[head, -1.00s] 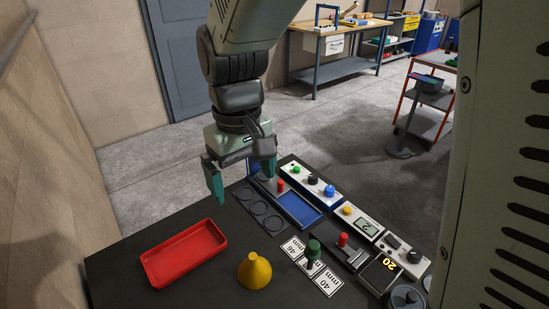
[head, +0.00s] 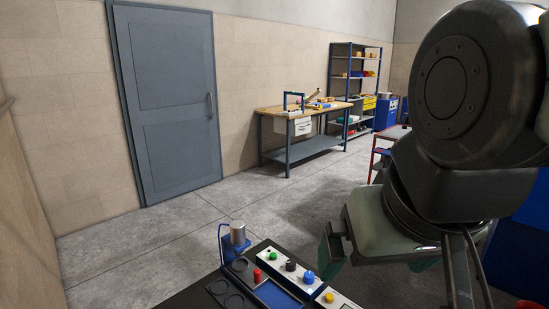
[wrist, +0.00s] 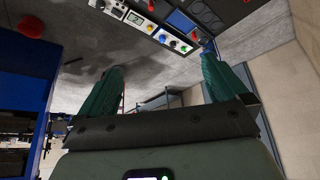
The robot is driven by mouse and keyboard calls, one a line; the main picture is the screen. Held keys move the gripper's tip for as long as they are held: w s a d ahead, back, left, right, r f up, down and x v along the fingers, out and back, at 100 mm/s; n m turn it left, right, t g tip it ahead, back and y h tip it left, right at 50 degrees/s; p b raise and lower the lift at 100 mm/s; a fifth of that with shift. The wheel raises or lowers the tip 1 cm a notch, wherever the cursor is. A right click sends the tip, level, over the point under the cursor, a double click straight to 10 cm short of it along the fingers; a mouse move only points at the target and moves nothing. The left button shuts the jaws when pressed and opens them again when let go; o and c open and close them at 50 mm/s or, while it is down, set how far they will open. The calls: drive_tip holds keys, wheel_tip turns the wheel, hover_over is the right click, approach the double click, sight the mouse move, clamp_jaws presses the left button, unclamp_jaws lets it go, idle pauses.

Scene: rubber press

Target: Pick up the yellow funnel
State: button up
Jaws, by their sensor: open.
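The yellow funnel is not in view in either current picture. My gripper (head: 378,256) is at the right of the head view, close to the camera, over the right side of the bench. In the wrist view my gripper (wrist: 161,85) shows two green fingers spread wide apart with nothing between them. It is open and empty.
The head view shows a control box with knobs (head: 290,266), a blue stand with a metal cylinder (head: 238,236) and a red knob (head: 257,275) at the bottom. The wrist view shows control boxes (wrist: 150,25) along the top and a red round part (wrist: 33,27) at the upper left. A workbench (head: 300,120) stands far back.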

drive_tip(key=shift+s+d, duration=0.15)
drive_tip(key=shift+s, duration=0.05)
drive_tip(key=shift+c, duration=0.5)
drive_tip(key=c, duration=0.9)
drive_tip(key=shift+o, duration=0.2)
